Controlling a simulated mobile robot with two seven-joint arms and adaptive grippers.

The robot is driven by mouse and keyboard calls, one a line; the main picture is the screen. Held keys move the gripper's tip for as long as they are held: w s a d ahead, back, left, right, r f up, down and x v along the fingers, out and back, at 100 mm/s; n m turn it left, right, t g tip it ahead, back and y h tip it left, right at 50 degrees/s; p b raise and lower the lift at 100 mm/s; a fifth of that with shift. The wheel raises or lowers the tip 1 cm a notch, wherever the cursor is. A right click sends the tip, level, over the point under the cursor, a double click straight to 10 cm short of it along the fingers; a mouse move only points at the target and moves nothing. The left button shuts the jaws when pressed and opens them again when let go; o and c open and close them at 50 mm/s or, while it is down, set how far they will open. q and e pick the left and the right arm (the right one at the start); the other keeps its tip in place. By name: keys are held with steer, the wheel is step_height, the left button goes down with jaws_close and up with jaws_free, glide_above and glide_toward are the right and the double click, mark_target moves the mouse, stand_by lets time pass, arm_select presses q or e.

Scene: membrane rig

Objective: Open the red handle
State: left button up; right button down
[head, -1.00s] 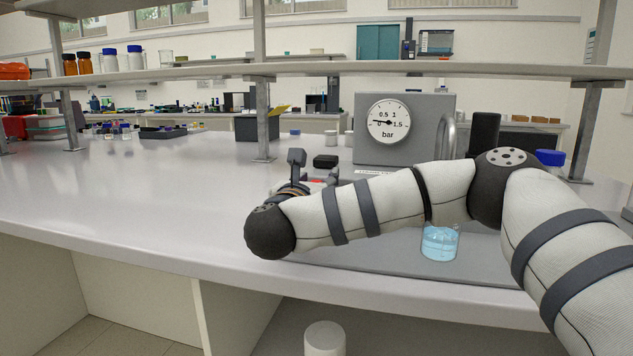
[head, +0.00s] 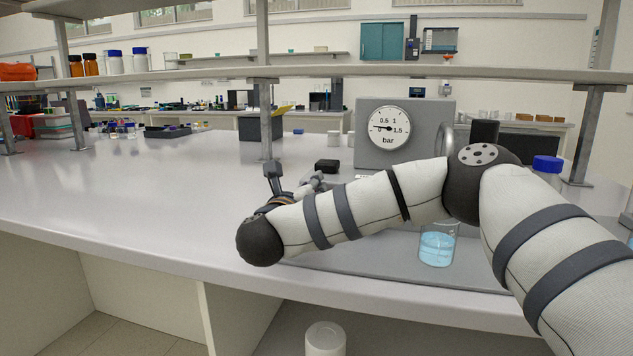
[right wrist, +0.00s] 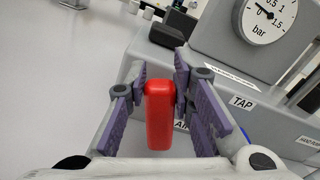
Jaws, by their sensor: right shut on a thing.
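The red handle (right wrist: 159,115) stands in the middle of the right wrist view, between the purple-padded fingers of my right gripper (right wrist: 160,95). The fingers are shut on it. Its lower end and mount are hidden. In the head view my right arm crosses in front of the rig (head: 440,118), and the handle is hidden behind the arm and wrist. My left gripper is not in view.
The pressure gauge (head: 389,128) on the rig has its needle near 0. A beaker of blue liquid (head: 437,247) stands on the tray below my forearm. A black block (head: 327,166) lies behind the wrist. The bench to the left (head: 130,190) is clear.

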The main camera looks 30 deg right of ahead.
steer(key=n, duration=0.2)
steer(key=n+p, duration=0.1)
steer(key=shift+w+a+f+n, duration=0.15)
steer(key=shift+w+a+n, duration=0.15)
steer(key=shift+w+a, duration=0.1)
steer(key=n, duration=0.2)
steer(key=p, duration=0.1)
steer(key=shift+w+a+f+n, duration=0.2)
steer(key=shift+w+f+n, duration=0.05)
steer(key=shift+f+n, duration=0.15)
steer(key=n, duration=0.1)
steer(key=f+n, duration=0.1)
steer(key=n, duration=0.1)
steer(key=shift+w+a, duration=0.2)
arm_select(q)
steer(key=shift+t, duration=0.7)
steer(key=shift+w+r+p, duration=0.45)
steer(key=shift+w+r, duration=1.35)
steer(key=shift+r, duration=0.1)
arm_select(e)
steer(key=shift+w+f+n, duration=0.1)
steer(key=shift+f+n, duration=0.2)
steer(key=shift+n, duration=0.4)
steer(key=shift+f+n, duration=0.3)
steer(key=shift+n, duration=0.4)
steer(key=shift+f, duration=0.1)
steer(key=c, duration=1.4)
jaws_free()
steer(key=shift+o, duration=0.2)
